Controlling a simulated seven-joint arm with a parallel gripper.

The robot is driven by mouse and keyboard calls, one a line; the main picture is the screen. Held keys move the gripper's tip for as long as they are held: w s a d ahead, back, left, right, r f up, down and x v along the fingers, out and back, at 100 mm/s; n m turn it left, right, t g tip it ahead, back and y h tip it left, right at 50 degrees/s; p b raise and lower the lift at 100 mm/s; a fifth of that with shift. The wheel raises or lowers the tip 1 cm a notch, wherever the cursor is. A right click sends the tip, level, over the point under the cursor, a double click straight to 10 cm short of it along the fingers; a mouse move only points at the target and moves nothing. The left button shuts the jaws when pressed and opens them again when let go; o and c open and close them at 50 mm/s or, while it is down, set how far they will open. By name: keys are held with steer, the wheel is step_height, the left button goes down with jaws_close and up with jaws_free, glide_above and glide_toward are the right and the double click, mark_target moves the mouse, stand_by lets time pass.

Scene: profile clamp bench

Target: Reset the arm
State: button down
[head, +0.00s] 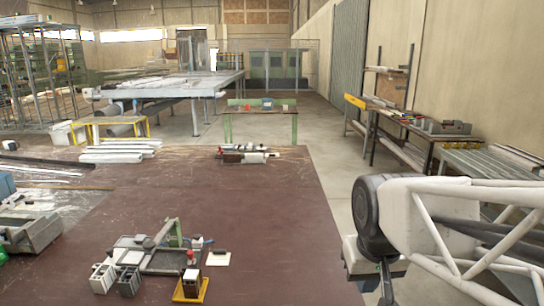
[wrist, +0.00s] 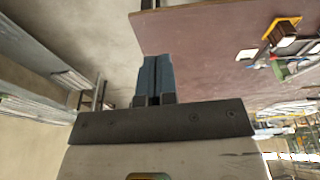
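My arm reaches in from the right in the head view, past the right edge of the brown bench top (head: 270,215). My gripper hangs there, mostly hidden behind my own wrist. In the wrist view my gripper (wrist: 155,62) shows two blue-grey fingers side by side with only a thin dark line between them. It is shut, with nothing seen in it. The bench top also shows in the wrist view (wrist: 200,45), beyond the fingers. A clamp fixture (head: 160,258) with a green upright stands on the front left of the bench, well apart from my gripper.
Near the fixture are a yellow holder (head: 188,296) with a dark block, grey slotted blocks (head: 103,278) and a white card (head: 219,259). A grey machine (head: 30,230) is at the left edge. Dark and light parts (head: 245,154) lie at the back. The bench's right half is clear.

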steer(key=s+d+f, duration=0.2)
steer(key=s, duration=0.4)
steer(key=shift+s+f+m, duration=0.25)
steer(key=shift+s+m, duration=0.05)
steer(key=shift+s, duration=0.05)
stand_by(1.5)
